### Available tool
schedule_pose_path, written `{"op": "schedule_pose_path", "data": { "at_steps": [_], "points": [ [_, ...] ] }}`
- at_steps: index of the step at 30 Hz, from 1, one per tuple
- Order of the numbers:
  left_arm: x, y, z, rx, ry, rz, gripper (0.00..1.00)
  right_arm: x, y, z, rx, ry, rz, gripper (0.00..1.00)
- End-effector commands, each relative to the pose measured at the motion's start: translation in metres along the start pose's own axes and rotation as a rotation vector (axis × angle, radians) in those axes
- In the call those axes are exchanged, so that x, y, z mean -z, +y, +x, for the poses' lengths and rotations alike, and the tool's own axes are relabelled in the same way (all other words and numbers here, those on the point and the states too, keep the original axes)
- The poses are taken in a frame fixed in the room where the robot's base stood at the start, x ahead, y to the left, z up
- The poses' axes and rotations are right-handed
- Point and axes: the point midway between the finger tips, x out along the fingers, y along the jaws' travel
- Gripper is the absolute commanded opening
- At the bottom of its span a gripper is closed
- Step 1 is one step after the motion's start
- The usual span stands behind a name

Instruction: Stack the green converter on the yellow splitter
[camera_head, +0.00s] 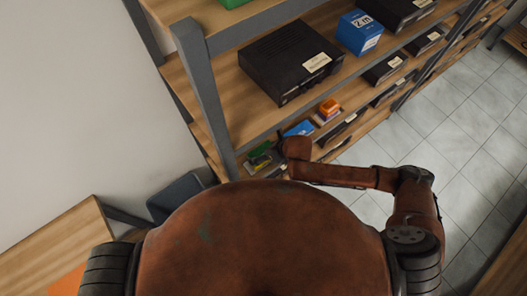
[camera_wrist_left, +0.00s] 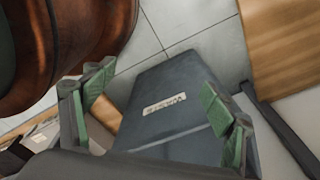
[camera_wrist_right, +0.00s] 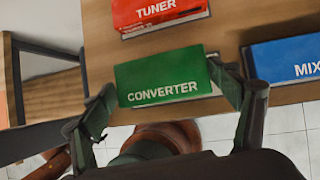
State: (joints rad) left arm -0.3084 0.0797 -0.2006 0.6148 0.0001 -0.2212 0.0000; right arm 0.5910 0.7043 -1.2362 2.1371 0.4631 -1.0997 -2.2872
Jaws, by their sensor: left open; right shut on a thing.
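My right gripper (camera_wrist_right: 165,92) is shut on the green converter (camera_wrist_right: 150,80), a flat box lettered CONVERTER, in the right wrist view. Shelf wood shows behind the box; I cannot tell whether they touch. In the head view, the right gripper (camera_head: 264,161) is small and dark by the lower shelf, with the green converter (camera_head: 261,149) at it. I cannot make out the yellow splitter for certain in any view. My left gripper (camera_wrist_left: 157,108) is open and empty in the left wrist view, with a dark bin beyond its fingers.
A red tuner box (camera_wrist_right: 158,14) and a blue box (camera_wrist_right: 288,62) lie on the shelf near the converter. An orange box (camera_head: 329,105) stands further along the shelf. A grey shelf post (camera_head: 207,95) rises close by. The dark bin (camera_wrist_left: 172,108) is on the floor.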

Motion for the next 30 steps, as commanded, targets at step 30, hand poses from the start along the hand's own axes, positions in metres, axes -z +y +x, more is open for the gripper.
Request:
{"op": "schedule_pose_path", "data": {
  "at_steps": [30],
  "points": [
    [0.012, -0.001, -0.004, 0.001, 0.015, 0.002, 0.78, 0.001, 0.0, 0.0, 0.001, -0.001, -0.001, 0.53]
  ]
}}
